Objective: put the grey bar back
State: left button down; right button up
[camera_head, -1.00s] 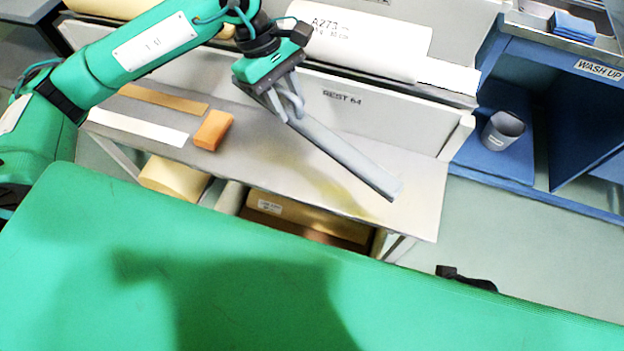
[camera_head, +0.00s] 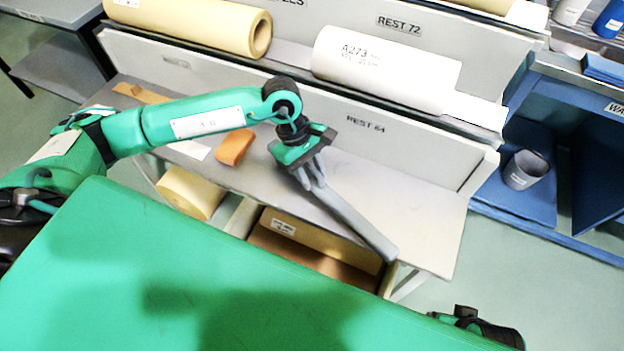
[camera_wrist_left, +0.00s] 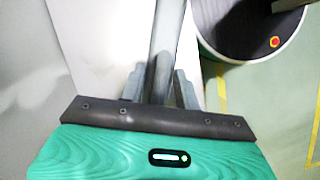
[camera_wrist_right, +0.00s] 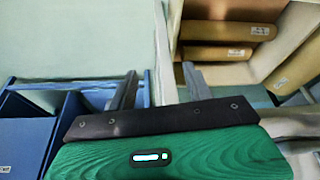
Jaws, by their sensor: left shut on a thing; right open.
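The grey bar (camera_head: 352,216) is long and straight and slants down to the right above the grey bench top. My left gripper (camera_head: 312,180) is shut on it near its upper left end. The bar also shows between the fingers in the left wrist view (camera_wrist_left: 163,60). A panel labelled REST 64 (camera_head: 400,138) stands behind the bench, and one labelled REST 72 (camera_head: 420,30) stands further back. My right gripper (camera_wrist_right: 160,90) is open and empty in the right wrist view, low in front of the shelving.
An orange block (camera_head: 235,147) lies on the bench (camera_head: 440,225) left of my left gripper. A white roll marked A273 (camera_head: 385,70) and a cream roll (camera_head: 200,25) lie behind the panel. A grey cup (camera_head: 524,170) stands on the blue unit at right. Wrapped rolls (camera_wrist_right: 215,53) fill the lower shelf.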

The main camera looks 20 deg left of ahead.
aim_at(310, 177)
pick_arm(q)
notch_tip(310, 177, down, 3)
jog(key=shift+r, duration=0.1)
jog(key=shift+f, duration=0.3)
pick_arm(e)
jog(key=shift+r, duration=0.2)
pick_arm(q)
jog(key=shift+f, duration=0.15)
pick_arm(e)
jog(key=shift+f, duration=0.1)
pick_arm(q)
jog(key=c, duration=1)
grip_release()
pick_arm(e)
jog(key=shift+r, duration=0.4)
